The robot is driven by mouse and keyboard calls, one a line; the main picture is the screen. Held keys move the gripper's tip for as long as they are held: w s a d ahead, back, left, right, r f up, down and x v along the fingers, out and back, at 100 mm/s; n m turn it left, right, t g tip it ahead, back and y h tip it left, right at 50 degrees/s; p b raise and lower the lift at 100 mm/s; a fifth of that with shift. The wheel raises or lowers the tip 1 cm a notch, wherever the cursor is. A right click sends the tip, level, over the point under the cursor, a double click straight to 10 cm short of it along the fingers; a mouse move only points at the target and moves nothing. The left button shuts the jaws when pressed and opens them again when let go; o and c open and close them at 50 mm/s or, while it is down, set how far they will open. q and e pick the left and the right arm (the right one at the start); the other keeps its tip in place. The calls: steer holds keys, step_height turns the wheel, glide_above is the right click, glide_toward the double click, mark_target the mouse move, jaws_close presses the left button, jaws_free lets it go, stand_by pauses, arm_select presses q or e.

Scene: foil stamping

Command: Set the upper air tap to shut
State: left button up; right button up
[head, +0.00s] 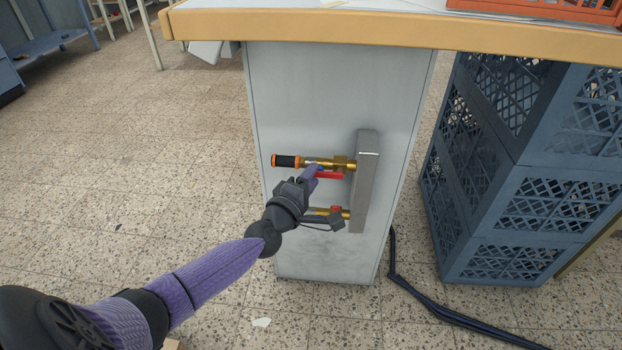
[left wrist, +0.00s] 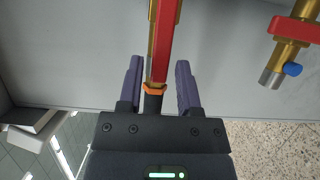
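The upper air tap (head: 340,163) is a brass valve on a grey metal block on the cabinet side, with a black and orange end (head: 285,161) pointing left. Its red lever (head: 330,176) lies roughly along the brass body. In the left wrist view the lever (left wrist: 167,40) runs alongside the brass pipe. My left gripper (head: 313,174) is at the upper tap, partly covering it. Its two purple fingers (left wrist: 160,83) are apart, one on each side of the pipe and lever, with gaps visible. My right gripper is not in view.
A lower tap (head: 337,212) with a red handle sits just below, partly behind my left gripper; it also shows in the left wrist view (left wrist: 291,45). A table edge (head: 400,31) overhangs above. Blue-grey crates (head: 520,200) stand at right, and a dark hose (head: 430,300) lies on the floor.

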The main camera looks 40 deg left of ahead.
arm_select(q)
jaws_close()
